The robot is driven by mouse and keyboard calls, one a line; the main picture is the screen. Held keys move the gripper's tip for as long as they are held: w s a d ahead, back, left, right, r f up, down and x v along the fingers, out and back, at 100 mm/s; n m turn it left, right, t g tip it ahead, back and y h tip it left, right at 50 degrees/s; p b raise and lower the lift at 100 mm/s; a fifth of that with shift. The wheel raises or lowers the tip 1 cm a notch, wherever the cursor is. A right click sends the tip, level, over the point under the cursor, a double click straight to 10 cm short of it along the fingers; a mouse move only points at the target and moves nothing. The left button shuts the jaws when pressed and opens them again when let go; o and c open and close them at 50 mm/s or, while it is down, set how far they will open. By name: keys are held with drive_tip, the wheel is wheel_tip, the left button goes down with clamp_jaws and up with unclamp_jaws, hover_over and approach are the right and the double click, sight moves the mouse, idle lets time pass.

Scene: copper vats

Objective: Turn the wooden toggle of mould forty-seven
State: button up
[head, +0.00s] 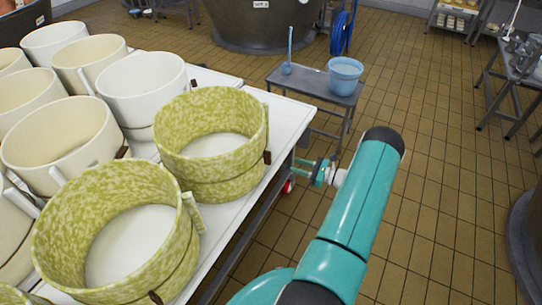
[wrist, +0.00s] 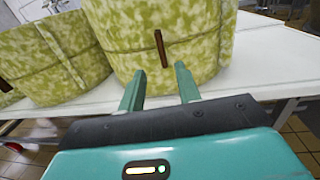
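No number is legible on either. The farther mould has a brown wooden toggle (head: 267,157) on its right side. In the wrist view, this toggle (wrist: 161,48) stands nearly upright, slightly tilted, against the mould wall (wrist: 205,45). The nearer mould's toggle (head: 155,297) is low at its front. My gripper (head: 299,168) is beside the table edge, right of the farther toggle. In the wrist view, my gripper (wrist: 159,69) is open and empty, its fingers pointing toward that toggle without touching it.
Several white moulds (head: 143,85) crowd the table's left and back. The white table edge (head: 290,118) runs close to my gripper. A metal bench (head: 310,82) with a blue bucket (head: 345,76) stands behind. The tiled floor to the right is open.

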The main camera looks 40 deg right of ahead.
sight(267, 158)
drive_tip(key=x, duration=1.2)
drive_tip(key=shift+w+f, duration=0.1)
drive_tip(key=shift+f, duration=0.05)
drive_tip(key=shift+c, duration=0.2)
clamp_jaws()
